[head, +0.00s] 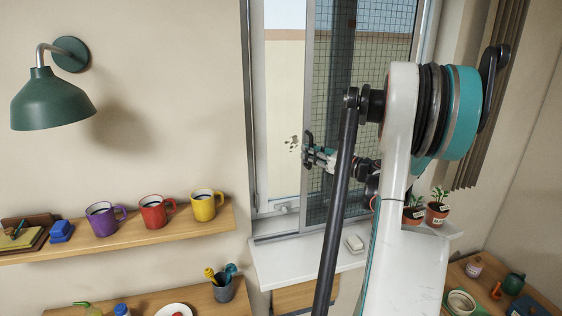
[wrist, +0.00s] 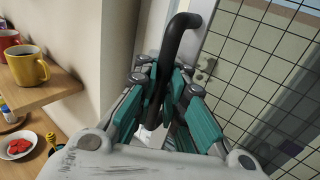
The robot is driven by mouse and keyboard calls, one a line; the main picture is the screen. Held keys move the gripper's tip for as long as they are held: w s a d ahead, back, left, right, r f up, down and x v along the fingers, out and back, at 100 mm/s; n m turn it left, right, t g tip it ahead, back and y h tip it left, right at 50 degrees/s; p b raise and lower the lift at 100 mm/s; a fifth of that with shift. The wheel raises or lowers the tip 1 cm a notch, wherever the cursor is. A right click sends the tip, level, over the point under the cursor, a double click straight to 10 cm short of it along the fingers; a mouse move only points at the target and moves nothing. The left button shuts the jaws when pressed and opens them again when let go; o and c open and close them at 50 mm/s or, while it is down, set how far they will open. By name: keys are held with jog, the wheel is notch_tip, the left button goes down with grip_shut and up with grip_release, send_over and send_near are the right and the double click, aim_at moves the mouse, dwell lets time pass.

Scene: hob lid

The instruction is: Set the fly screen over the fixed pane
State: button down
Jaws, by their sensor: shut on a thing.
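The fly screen (head: 330,85) is a dark grid mesh in a grey frame, upright across the right part of the window. Its mesh also fills the right of the wrist view (wrist: 262,75). A clear pane (head: 283,95) with small marks on it shows to its left; I cannot tell which pane is the fixed one. My gripper (head: 309,148) is at the screen's left frame edge. In the wrist view my gripper (wrist: 167,78) is shut on a dark curved handle (wrist: 183,35) beside the mesh. My arm hides part of the screen in the head view.
A shelf with mugs (head: 153,212) is at left, beside the wall. A curtain (head: 497,90) hangs at right.

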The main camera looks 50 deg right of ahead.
jog(key=b, duration=0.2)
send_near(358, 142)
jog(key=w, duration=0.5)
jog(key=shift+w+a, duration=0.1)
jog(key=shift+a, duration=0.2)
jog(key=shift+d, duration=0.1)
jog(key=c, duration=1.9)
grip_release()
jog(key=shift+c, duration=0.2)
jog(key=shift+s+d, duration=0.15)
jog(key=shift+s, duration=0.15)
jog(key=shift+w, duration=0.1)
jog(key=s, duration=1.2)
jog(key=shift+d, duration=0.2)
